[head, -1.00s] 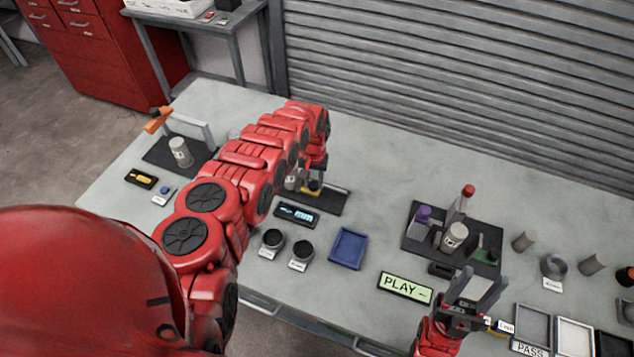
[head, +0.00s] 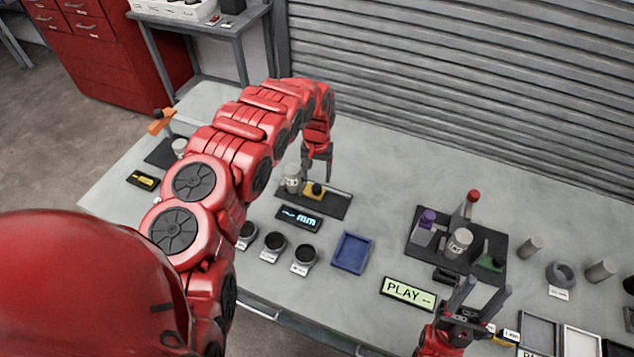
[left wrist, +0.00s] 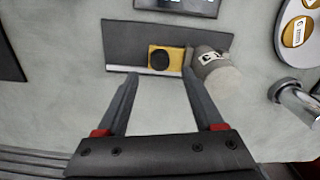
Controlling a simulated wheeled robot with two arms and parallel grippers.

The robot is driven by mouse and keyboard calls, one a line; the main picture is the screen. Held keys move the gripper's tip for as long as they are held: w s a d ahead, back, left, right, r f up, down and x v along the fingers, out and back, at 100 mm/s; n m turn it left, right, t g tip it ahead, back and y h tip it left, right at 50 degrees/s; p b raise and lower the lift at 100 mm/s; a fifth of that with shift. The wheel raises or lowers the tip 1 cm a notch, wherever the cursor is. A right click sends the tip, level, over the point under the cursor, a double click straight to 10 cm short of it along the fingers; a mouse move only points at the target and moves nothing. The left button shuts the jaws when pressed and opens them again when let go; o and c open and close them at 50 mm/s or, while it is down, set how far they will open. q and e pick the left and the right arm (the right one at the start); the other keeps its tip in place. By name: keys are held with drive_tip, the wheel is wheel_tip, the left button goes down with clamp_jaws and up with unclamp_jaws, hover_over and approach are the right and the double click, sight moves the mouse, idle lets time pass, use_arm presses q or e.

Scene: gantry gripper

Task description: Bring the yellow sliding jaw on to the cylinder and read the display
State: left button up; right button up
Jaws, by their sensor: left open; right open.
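The yellow sliding jaw (head: 314,196) with its black knob sits on a dark rail plate (head: 331,208). The pale grey cylinder (head: 292,181) stands at the jaw's left. In the left wrist view the jaw (left wrist: 176,66) shows close beside the cylinder (left wrist: 217,72); I cannot tell whether they touch. The display (head: 299,217) in front shows dashes and "mm", with no number I can read. My left gripper (head: 317,174) is open and empty behind the jaw; its fingers (left wrist: 160,76) point towards the jaw. My right gripper (head: 485,290) is open and empty at the front right.
Several black round items stand in front, near a blue tray (head: 352,253). A second dark fixture (head: 417,240) and a "PLAY" display (head: 408,292) are to the right. My left arm hides part of the left fixture. The table behind the jaw is clear.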

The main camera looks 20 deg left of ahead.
use_arm(q)
wheel_tip(320, 180, up, 6)
wheel_tip(320, 180, up, 6)
drive_tip(key=p, duration=0.5)
hover_over(317, 186)
drive_tip(key=shift+s, duration=0.15)
idle(0.5)
